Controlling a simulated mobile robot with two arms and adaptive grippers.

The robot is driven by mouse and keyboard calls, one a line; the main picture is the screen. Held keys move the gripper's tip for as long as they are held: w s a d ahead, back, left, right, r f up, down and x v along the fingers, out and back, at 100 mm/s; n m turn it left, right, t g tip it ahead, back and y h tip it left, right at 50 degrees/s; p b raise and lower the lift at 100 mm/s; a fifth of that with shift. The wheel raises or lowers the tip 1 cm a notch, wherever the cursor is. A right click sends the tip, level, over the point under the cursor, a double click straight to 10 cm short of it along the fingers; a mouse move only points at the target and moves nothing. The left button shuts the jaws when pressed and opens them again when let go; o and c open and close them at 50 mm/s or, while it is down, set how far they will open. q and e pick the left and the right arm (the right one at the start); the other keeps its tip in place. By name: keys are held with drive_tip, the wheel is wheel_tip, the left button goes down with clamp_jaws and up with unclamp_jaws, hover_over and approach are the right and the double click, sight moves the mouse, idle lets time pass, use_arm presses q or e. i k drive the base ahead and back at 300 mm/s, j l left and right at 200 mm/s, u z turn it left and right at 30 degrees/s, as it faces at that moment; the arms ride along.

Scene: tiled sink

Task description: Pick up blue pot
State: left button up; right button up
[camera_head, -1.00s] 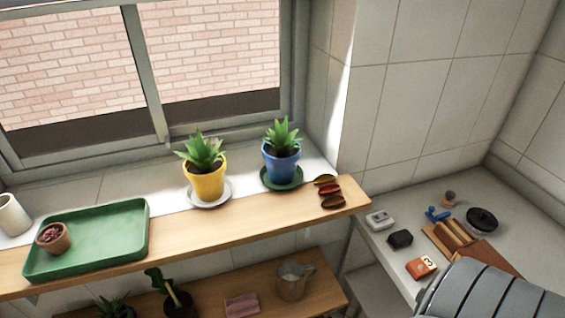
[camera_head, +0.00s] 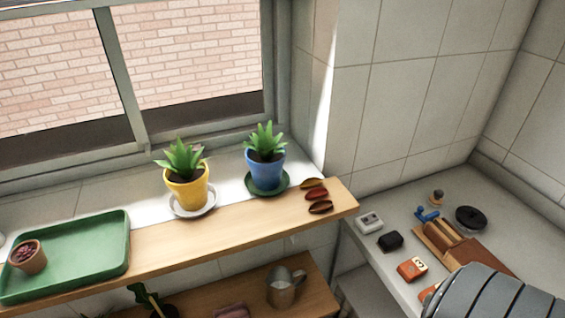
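The blue pot (camera_head: 265,171) holds a spiky green plant (camera_head: 265,141). It stands upright on a dark green saucer (camera_head: 282,187) near the right end of the wooden shelf, by the window. Neither gripper is in view. A grey ribbed part of my own arm shows at the lower right, well apart from the pot.
A yellow pot (camera_head: 188,192) on a white saucer (camera_head: 207,207) stands just left. Several small brown and red pieces (camera_head: 317,195) lie to the right. A green tray (camera_head: 105,254) with a terracotta pot (camera_head: 28,257) is at left. A metal watering can (camera_head: 281,289) stands on the lower shelf.

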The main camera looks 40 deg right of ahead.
sight(266, 158)
drive_tip(key=i+l+z, duration=0.15)
drive_tip(key=z, duration=0.2)
drive_tip(key=i+l+z, duration=0.1)
drive_tip(key=z, duration=0.25)
drive_tip(key=i+z, duration=0.3)
drive_tip(key=k, duration=0.1)
